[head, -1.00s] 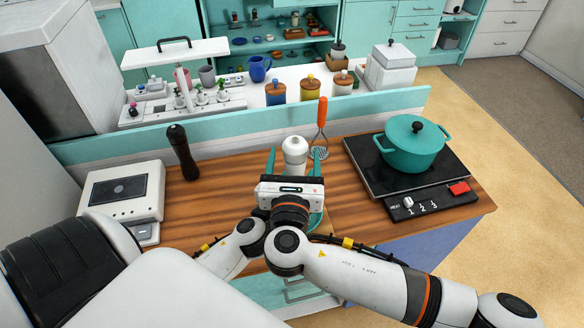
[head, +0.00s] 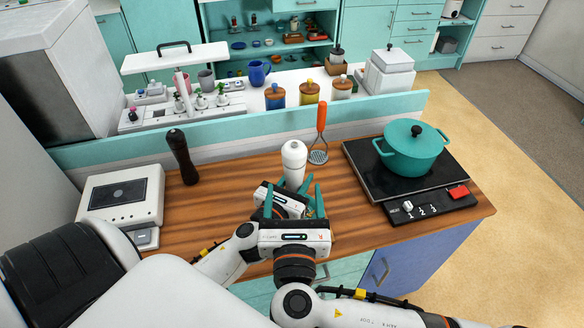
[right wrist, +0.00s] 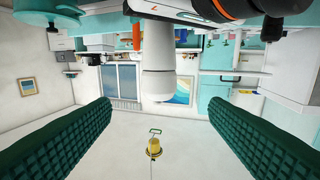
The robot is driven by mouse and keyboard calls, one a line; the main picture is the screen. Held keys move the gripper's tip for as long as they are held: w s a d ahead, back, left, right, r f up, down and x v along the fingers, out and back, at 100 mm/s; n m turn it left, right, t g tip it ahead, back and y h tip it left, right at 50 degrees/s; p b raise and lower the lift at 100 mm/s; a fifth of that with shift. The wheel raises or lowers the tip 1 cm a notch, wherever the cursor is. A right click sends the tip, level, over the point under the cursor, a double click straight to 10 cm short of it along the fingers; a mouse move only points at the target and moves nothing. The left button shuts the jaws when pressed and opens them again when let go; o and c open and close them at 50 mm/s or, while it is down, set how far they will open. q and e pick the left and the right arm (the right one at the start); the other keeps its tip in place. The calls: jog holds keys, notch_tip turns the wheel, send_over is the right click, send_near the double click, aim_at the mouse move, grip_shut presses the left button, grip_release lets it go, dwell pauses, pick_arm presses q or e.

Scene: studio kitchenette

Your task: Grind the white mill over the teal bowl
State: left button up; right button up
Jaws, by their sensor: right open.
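The white mill (head: 294,162) stands upright in front of my grippers, its lower part hidden behind them in the head view. My left gripper (head: 282,198) is at the mill's lower body and looks shut on it, though its fingers are mostly hidden. My right gripper (head: 294,196) is open, its teal fingers spread, on the near side of the left gripper. In the right wrist view, which is upside down, the mill (right wrist: 158,70) shows between the right fingers (right wrist: 155,115), beyond them and not gripped. I cannot make out the teal bowl; my grippers may cover it.
A dark mill (head: 182,157) and a white appliance (head: 122,195) stand on the left of the wooden counter (head: 225,200). A teal pot (head: 412,150) sits on the black hob (head: 365,170) at right. A teal ledge (head: 240,125) runs along the back.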

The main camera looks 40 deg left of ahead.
aim_at(298, 163)
jog(key=w+d+n+g+y, duration=0.3)
jog(key=n+g+y, duration=0.1)
jog(key=x, duration=1.1)
jog(key=shift+a+f, duration=0.2)
jog(key=shift+a, duration=0.15)
jog(key=shift+c, duration=0.4)
jog(key=c, duration=0.9)
jog(key=shift+m, duration=0.4)
